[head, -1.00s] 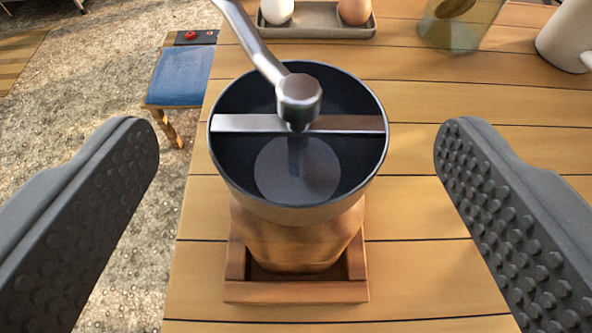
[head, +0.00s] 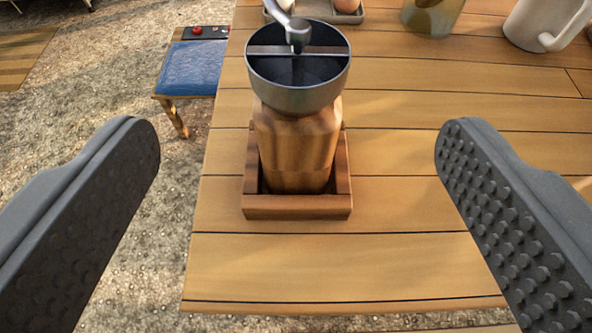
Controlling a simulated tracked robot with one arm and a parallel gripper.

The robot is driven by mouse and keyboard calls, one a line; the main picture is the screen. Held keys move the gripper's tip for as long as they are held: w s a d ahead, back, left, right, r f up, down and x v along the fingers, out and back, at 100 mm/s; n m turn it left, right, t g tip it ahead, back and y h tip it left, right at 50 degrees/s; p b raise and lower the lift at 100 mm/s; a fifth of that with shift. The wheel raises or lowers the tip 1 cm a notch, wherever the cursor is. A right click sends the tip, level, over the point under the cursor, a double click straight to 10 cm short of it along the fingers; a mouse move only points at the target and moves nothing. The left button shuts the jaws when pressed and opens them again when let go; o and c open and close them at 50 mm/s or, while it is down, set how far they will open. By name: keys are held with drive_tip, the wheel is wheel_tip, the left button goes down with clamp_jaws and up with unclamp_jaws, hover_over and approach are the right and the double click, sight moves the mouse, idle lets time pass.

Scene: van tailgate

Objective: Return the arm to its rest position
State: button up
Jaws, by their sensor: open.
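My gripper (head: 298,215) is open and empty, with one studded grey finger at each side of the head view. Ahead of it and between the fingers in the picture stands a coffee grinder with a wooden body (head: 297,150) and a dark metal bowl (head: 298,88). A crank (head: 298,30) rises from its middle. The grinder stands upright in a square wooden tray (head: 297,207) on the slatted wooden table (head: 400,265). The fingers touch nothing.
A small tray (head: 345,17) with eggs is behind the grinder. A glass jar (head: 430,15) and a white mug (head: 548,22) stand at the back right. A blue-topped stool (head: 190,68) is on the gravel (head: 100,90) at left. The table's right side is clear.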

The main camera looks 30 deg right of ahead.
idle(0.3)
drive_tip(key=w+a+r+n+t+y, duration=0.1)
drive_tip(key=w+a+r+n, duration=0.1)
drive_tip(key=a+r, duration=0.85)
drive_tip(key=w+a+r+n+t+y, duration=0.1)
drive_tip(key=w+a+r+t+y, duration=0.15)
drive_tip(key=a+r, duration=0.75)
drive_tip(key=s+a+r+n+y, duration=0.1)
drive_tip(key=s+a+r, duration=0.2)
drive_tip(key=r, duration=0.3)
drive_tip(key=s+a+r+n+y, duration=0.1)
drive_tip(key=s+a+r, duration=0.2)
drive_tip(key=r, duration=0.4)
drive_tip(key=s+a+r+n+y+p, duration=0.1)
drive_tip(key=s+a+r, duration=0.2)
drive_tip(key=a+r, duration=0.2)
wheel_tip(320, 180, up, 2)
drive_tip(key=shift+s+a+r+y, duration=0.15)
drive_tip(key=shift+y, duration=0.2)
